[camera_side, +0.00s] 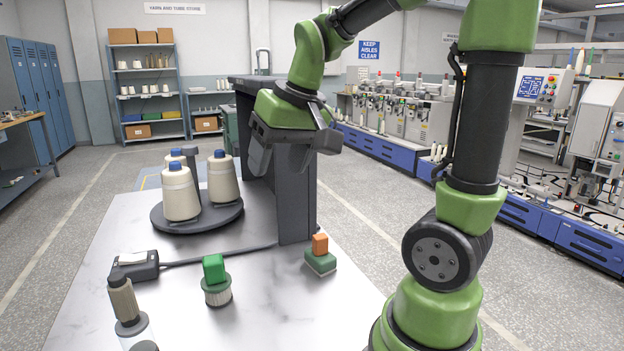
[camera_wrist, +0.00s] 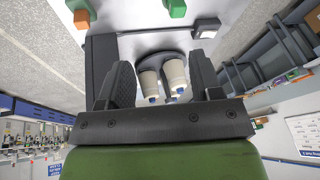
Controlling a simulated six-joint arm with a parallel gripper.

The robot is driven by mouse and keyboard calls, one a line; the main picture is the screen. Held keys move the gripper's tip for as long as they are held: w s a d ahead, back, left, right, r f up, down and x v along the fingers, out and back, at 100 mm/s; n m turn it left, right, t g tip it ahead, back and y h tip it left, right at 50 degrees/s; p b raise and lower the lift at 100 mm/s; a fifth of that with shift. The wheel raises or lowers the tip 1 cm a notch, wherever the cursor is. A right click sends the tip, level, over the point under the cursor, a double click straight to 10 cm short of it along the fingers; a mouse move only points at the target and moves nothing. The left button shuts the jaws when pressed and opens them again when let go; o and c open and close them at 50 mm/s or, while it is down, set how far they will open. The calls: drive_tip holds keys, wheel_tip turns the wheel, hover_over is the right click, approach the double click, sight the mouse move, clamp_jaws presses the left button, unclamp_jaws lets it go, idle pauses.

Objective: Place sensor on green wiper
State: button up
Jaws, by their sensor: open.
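I cannot tell for sure which piece is the sensor or the green wiper. The orange block (camera_wrist: 82,18) and the green block (camera_wrist: 177,8) also show at the top of the wrist view. My gripper (camera_side: 281,165) is open and empty, high above the table; its spread fingers (camera_wrist: 160,62) show in the wrist view.
Yarn cones (camera_side: 181,192) stand on a round dark tray (camera_side: 165,219). A dark upright machine housing (camera_side: 297,205) rises behind my gripper. The front right of the table is clear.

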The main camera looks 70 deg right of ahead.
drive_tip(key=s+a+r+n+t+y, duration=0.1)
drive_tip(key=s+a+n+t+y, duration=0.1)
drive_tip(key=s+a, duration=0.7)
drive_tip(key=shift+a+r+t, duration=0.15)
drive_tip(key=shift+a+t, duration=0.2)
drive_tip(key=shift+t, duration=0.15)
idle(0.4)
